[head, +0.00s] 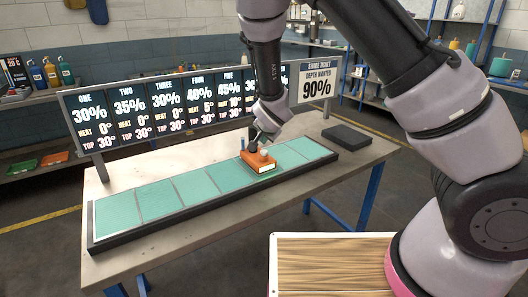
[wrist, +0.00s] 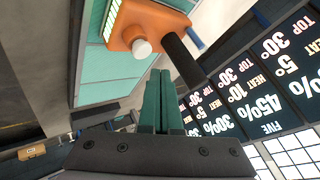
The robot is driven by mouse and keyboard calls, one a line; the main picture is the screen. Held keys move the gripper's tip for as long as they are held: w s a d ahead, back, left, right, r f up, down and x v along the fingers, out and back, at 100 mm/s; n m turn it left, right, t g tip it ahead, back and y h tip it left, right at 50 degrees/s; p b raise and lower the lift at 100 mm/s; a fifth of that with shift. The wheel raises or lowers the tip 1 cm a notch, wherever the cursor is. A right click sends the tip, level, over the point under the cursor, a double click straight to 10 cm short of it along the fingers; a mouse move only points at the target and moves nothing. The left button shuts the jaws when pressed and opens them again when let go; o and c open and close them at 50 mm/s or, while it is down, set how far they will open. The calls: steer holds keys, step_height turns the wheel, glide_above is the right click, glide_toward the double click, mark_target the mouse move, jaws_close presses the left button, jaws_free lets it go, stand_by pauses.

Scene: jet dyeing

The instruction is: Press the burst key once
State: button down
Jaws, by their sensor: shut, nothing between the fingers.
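An orange device (head: 258,163) sits on the row of teal panels (head: 180,189) on the table, towards the right part of the row. In the wrist view the orange device (wrist: 156,22) shows a round white knob (wrist: 142,47) and a dark cylinder (wrist: 184,60) sticking out. No label names a burst key, so I cannot tell which part it is. My gripper (wrist: 159,74) is shut and empty, its green fingertips close to the knob and the cylinder; contact cannot be judged. In the head view my arm hangs over the device and partly hides it.
A display board (head: 160,105) with percent and degree columns stands along the table's back. A sign (head: 317,84) reads "depth wanted 90%". A dark block (head: 346,137) lies at the table's right end. A wooden-topped surface (head: 330,262) is in front.

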mark_target(264, 153)
steer(key=shift+f, duration=0.6)
stand_by(1.6)
steer(key=shift+f, duration=0.4)
steer(key=shift+f, duration=0.55)
stand_by(0.7)
steer(key=shift+r, duration=1)
steer(key=shift+r, duration=2.5)
